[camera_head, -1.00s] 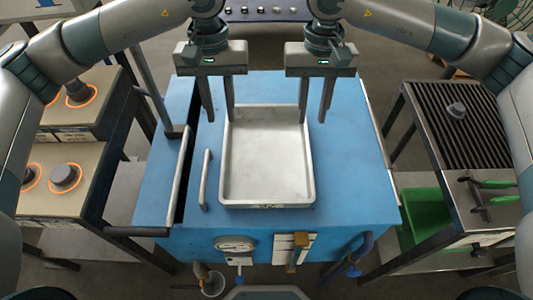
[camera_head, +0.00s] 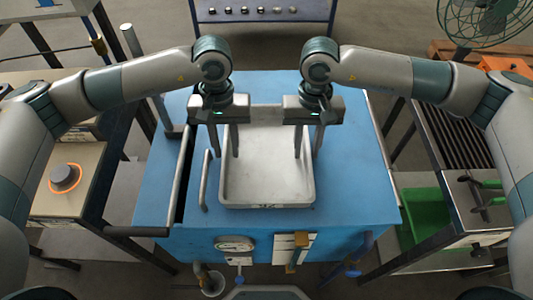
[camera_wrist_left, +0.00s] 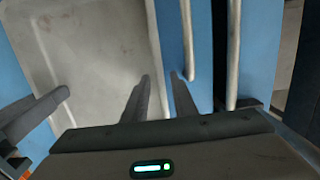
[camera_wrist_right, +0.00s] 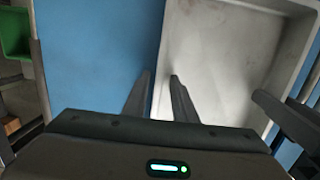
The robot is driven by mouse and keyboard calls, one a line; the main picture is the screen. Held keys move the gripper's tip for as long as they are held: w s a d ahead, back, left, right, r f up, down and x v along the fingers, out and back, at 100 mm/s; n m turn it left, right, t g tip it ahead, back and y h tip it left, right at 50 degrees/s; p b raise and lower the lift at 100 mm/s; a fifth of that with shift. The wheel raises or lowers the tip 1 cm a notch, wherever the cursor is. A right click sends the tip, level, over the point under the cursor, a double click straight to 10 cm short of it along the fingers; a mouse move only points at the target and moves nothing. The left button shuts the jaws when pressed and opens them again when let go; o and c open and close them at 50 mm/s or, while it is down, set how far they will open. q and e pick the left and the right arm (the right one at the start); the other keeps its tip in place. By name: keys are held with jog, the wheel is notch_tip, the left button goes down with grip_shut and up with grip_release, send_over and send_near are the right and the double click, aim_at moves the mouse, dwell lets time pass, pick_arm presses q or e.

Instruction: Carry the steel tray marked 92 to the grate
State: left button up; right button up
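The pale steel tray (camera_head: 267,180) lies flat on the blue furnace top (camera_head: 345,150); the mark on its front wall is too small to read. My left gripper (camera_head: 225,155) is low at the tray's left wall, open, with one finger inside and one outside. The left wrist view shows the wall (camera_wrist_left: 154,40) between the fingers. My right gripper (camera_head: 306,155) is open at the right wall in the same way; the right wrist view shows that wall (camera_wrist_right: 162,70) between its fingers. The dark slatted grate (camera_head: 446,125) is on the right stand, partly behind my right arm.
A rail handle (camera_head: 205,180) stands just left of the tray. A green bin (camera_head: 425,210) and tongs (camera_head: 477,197) are at the right. A fan (camera_head: 486,18) is at the back right.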

pick_arm(q)
grip_shut()
pick_arm(e)
grip_shut()
dwell(1.2)
